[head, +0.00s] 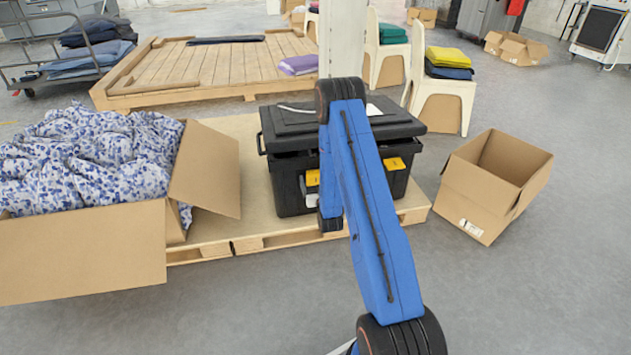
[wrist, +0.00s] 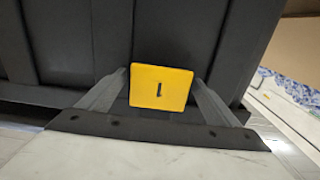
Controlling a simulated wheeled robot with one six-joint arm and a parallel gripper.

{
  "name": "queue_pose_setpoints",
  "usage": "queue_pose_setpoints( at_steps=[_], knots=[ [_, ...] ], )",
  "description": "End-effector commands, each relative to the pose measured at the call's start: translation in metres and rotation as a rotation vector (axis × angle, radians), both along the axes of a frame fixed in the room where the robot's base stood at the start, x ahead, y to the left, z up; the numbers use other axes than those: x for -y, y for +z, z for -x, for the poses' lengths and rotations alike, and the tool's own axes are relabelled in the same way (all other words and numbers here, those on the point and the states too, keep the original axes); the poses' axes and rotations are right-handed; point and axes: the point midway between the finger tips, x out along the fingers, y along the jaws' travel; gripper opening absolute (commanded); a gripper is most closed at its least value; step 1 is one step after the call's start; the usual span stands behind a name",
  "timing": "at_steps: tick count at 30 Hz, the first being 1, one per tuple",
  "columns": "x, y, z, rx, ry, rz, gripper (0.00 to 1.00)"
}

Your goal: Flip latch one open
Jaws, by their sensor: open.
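The black lidded box (head: 290,185) stands on a wooden pallet with its lid down. Two yellow latches show on its front in the head view: the left latch (head: 312,178) and the right latch (head: 394,165). In the wrist view a yellow latch with a dark mark like a 1 (wrist: 160,88) faces me. My gripper (wrist: 160,78) is open, with one finger on each side of that latch. Gaps appear to separate the fingers from the latch, but contact at the tips is unclear. In the head view my arm covers the middle of the box front.
A cardboard box (head: 85,255) filled with blue-patterned bedding (head: 85,155) stands left of the black box, its open flap (head: 207,170) close by. An empty carton (head: 478,205) stands to the right. The pallet (head: 270,240) juts out below. The front floor is clear.

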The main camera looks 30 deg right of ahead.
Motion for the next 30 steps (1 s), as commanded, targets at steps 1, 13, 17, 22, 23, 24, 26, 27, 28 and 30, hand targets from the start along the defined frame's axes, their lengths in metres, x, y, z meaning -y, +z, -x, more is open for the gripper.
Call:
queue_pose_setpoints(
  at_steps=[1,13,17,22,23,24,26,27,28,30],
  knots=[
    [0.000,0.000,0.000,0.000,0.000,0.000,0.80],
    [0.000,0.001,0.000,-0.009,0.000,-0.002,0.43],
    [0.000,0.003,0.000,-0.037,0.000,-0.011,0.43],
    [-0.001,0.005,0.002,-0.118,0.000,-0.034,0.43],
    [-0.001,0.006,0.003,-0.136,0.000,-0.039,0.43],
    [-0.001,0.007,0.004,-0.161,0.000,-0.046,0.43],
    [-0.001,0.008,0.005,-0.203,0.000,-0.058,0.43],
    [-0.002,0.009,0.005,-0.233,0.000,-0.067,0.43],
    [-0.002,0.009,0.006,-0.256,0.000,-0.074,0.43],
    [-0.002,0.011,0.007,-0.308,0.000,-0.089,0.43]
  ],
)
